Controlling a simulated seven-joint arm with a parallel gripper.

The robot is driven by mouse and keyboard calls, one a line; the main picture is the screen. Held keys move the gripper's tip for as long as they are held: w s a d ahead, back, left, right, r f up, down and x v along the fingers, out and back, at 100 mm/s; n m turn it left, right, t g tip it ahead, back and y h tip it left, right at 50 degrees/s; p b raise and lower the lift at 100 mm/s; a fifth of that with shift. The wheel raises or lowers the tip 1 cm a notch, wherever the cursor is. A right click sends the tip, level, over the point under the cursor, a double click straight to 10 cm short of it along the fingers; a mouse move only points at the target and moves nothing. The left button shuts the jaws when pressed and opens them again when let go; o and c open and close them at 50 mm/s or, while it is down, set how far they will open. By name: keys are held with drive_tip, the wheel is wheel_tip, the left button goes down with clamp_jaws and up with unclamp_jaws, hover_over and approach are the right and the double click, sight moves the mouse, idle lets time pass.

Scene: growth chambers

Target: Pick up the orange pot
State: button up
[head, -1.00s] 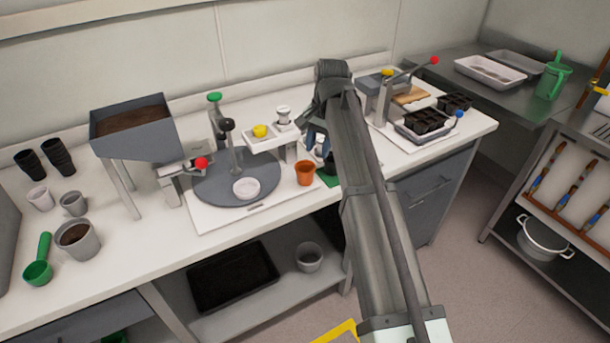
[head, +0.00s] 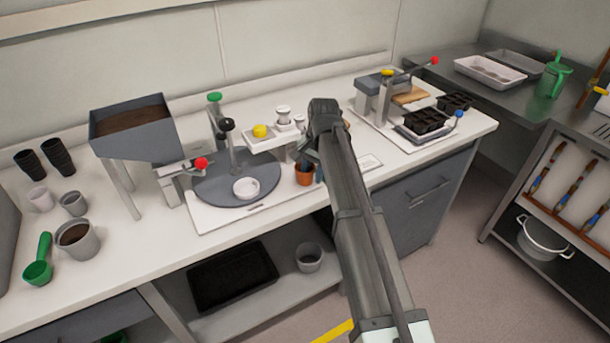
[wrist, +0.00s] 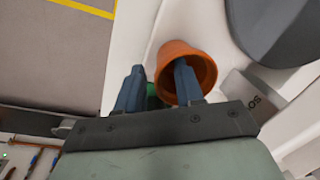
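The orange pot (head: 304,176) stands upright on the white bench near its front edge, just right of the grey turntable. My gripper (head: 312,160) is right at the pot, and my arm hides part of the pot's right side. In the wrist view the orange pot (wrist: 203,64) shows its open mouth. My gripper (wrist: 160,68) is open there. One finger overlaps the pot's mouth and the other is left of its rim, so the near wall lies between them. I cannot tell whether the right finger is inside the pot or above it.
The grey turntable (head: 215,186) with a white dish (head: 246,188) is left of the pot. A white stand with a yellow knob (head: 260,131) is behind it. A green thing (wrist: 154,102) shows between my fingers. The bench's front edge is close.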

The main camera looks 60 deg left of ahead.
drive_tip(key=shift+f, duration=0.1)
drive_tip(key=shift+c, duration=0.4)
clamp_jaws()
